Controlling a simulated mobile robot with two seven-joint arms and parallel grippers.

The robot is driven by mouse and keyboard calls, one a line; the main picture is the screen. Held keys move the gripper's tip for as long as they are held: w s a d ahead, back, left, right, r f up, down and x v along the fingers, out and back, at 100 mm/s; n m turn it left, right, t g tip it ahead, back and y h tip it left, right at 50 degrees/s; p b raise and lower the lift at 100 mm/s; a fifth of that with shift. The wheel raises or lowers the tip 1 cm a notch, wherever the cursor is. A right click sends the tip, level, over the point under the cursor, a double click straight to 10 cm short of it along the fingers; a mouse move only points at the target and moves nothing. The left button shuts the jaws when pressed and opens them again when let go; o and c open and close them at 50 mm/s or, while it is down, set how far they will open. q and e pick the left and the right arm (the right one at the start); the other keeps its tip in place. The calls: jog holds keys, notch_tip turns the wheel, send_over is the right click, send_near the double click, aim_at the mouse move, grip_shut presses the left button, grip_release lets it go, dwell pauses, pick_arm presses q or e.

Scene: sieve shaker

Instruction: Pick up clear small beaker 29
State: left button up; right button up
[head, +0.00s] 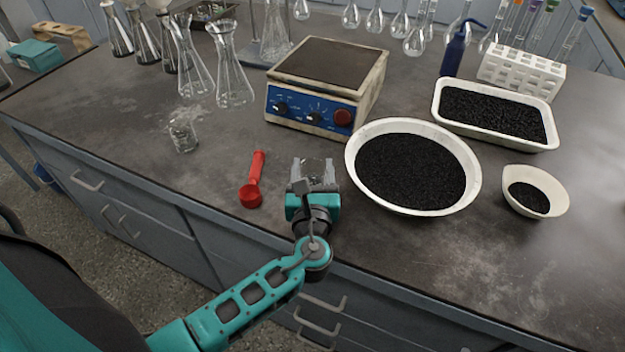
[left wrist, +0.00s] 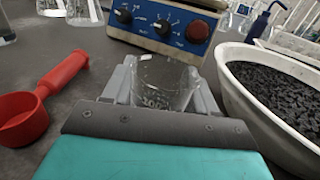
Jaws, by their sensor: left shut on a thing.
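My left gripper (head: 313,178) is at the bench's front edge, between the red scoop and the large round bowl. It is shut on a clear small beaker (left wrist: 163,84), which stands upright between the two grey fingers and shows print on its side. In the head view this beaker (head: 314,168) is partly hidden by the fingers. I cannot tell whether its base touches the bench. Another clear small beaker (head: 183,136) stands to the left on the bench. My right gripper is not in view.
A red scoop (head: 253,181) lies just left of the gripper. A white bowl of black granules (head: 358,188) is close on the right. A hotplate (head: 318,115) stands behind. Flasks (head: 232,88), a white tray (head: 492,138) and a small dish (head: 552,200) stand farther off. The front left bench is mostly clear.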

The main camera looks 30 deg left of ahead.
pick_arm(q)
jog(key=shift+r, duration=0.15)
jog(key=shift+c, duration=0.2)
notch_tip(320, 180, up, 25)
jog(key=p, duration=0.5)
dwell(1.2)
dwell(0.3)
